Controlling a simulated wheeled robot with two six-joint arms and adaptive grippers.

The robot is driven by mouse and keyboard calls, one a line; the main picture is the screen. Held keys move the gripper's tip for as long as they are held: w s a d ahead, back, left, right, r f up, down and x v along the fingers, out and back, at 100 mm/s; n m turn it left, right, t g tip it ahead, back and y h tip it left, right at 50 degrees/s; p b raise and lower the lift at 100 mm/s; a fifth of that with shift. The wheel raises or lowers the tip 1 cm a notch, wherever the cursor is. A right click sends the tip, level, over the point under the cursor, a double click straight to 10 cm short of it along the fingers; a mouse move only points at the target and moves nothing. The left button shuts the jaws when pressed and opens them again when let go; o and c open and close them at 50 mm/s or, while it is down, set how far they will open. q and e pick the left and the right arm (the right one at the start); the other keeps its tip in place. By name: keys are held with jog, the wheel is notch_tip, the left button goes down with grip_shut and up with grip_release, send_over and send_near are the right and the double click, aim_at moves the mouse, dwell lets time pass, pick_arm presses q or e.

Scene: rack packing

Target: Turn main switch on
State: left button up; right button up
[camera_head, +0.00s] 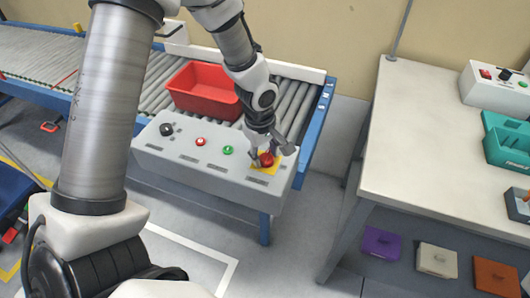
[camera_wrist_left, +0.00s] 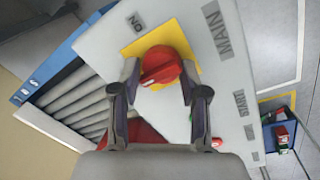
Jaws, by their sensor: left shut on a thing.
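The main switch is a red rotary knob (camera_head: 266,160) on a yellow square plate at the right end of the grey control panel (camera_head: 188,167). In the left wrist view the red knob (camera_wrist_left: 160,64) sits between the two fingers, beside the printed words MAIN and ON. My left gripper (camera_head: 270,151) reaches down from above and is shut on the knob, one finger on each side. A pale mark shows on the knob, but its exact setting is hard to tell. My right gripper is in neither view.
The panel also carries a black knob (camera_head: 166,129), a red button (camera_head: 200,141) and a green button (camera_head: 228,151). Behind it, a red crate (camera_head: 203,92) sits on the roller conveyor (camera_head: 165,75). A white table (camera_head: 435,130) stands at right, with floor between.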

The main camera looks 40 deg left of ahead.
pick_arm(q)
jog(key=shift+s+f+m, duration=0.15)
jog(key=shift+m, duration=0.25)
jog(key=shift+m+p, duration=1)
jog(key=shift+p, duration=0.15)
jog(key=m+p, duration=0.3)
jog(key=shift+r+m+g, duration=0.2)
jog(key=shift+m+g, duration=0.1)
jog(key=m+p, duration=0.2)
jog(key=shift+f+m+h, duration=0.1)
jog(key=shift+m+h, duration=0.2)
jog(key=shift+m, duration=0.1)
jog(key=m, duration=0.2)
jog(key=shift+w+f+m, duration=0.1)
jog(key=shift+w+m, duration=0.1)
jog(key=shift+m, duration=0.1)
jog(key=m+g, duration=0.1)
jog(key=m, duration=0.5)
jog(key=shift+w+d, duration=0.1)
